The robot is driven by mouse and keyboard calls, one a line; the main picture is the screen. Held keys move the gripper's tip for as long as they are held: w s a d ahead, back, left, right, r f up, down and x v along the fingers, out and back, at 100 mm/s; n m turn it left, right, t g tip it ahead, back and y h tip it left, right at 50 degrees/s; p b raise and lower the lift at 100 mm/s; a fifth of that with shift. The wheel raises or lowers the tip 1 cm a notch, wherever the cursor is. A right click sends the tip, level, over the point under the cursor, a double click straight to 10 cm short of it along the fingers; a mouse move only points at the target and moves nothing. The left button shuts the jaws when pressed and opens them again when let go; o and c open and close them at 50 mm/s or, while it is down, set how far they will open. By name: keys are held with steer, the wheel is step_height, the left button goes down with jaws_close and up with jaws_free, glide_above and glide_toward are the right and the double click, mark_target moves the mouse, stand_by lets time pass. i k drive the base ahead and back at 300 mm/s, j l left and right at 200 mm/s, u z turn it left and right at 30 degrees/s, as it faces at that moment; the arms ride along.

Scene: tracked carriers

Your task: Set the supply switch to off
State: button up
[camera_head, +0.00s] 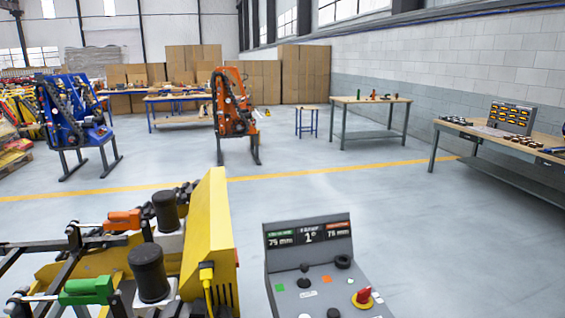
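A grey control console (292,254) stands at the bottom centre right, with a display (308,235) at its top reading 79 mm, 1° and 78 mm. A red rotary knob on a yellow base (363,297) sits on the console's lower right; it looks like the supply switch. Its label and exact setting are too small to read. Black knobs (343,261) and small green and white buttons are also on the panel. The console's lower edge is cut off by the frame. My gripper is not in view, and nothing touches the switch.
A yellow machine (209,245) with black cylinders and orange and green levers stands close, left of the console. Blue (72,115) and orange (235,112) machines stand further back. A table (372,100) and a workbench (505,141) are at right. The floor behind the console is clear.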

mark_target(362, 297)
steer(key=k+j, duration=0.15)
steer(key=i+l+z, duration=0.1)
steer(key=i+l, duration=0.75)
steer(key=i, duration=0.15)
